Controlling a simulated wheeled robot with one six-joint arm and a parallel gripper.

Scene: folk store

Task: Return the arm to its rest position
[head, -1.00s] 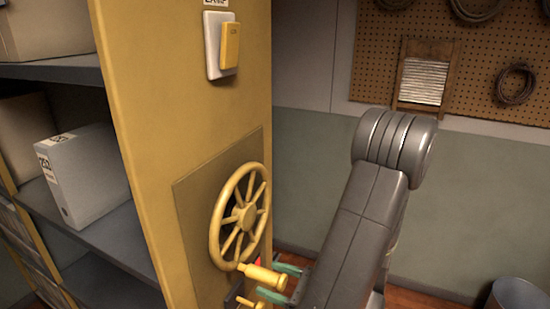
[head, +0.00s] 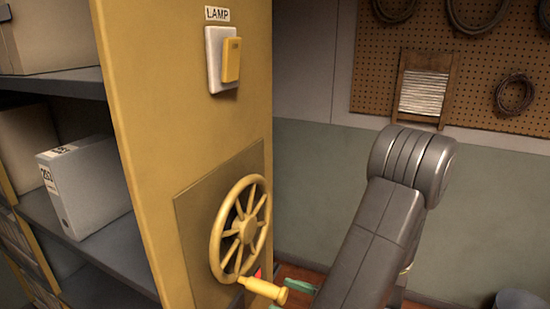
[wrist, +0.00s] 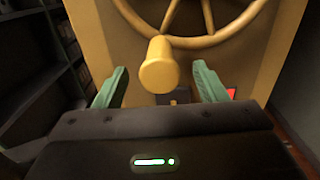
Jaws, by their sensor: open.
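My gripper (wrist: 160,82) is open, with its two green fingers apart in the wrist view. The end of a yellow crank handle (wrist: 160,66) shows between the fingers in that view, with no finger seen closed on it. In the head view the same handle (head: 262,290) sticks out from the lower rim of a yellow spoked wheel (head: 247,228). The fingers show only partly at the bottom edge there, just right of the handle's end. My grey arm slants from the bottom up to its elbow at right of centre.
The wheel sits on a yellow cabinet side (head: 185,130), under a switch (head: 228,58) labelled LAMP. Shelves with a grey binder (head: 90,185) stand at left. Behind my arm are a wall, a pegboard (head: 475,70) and a bin (head: 518,300) at lower right.

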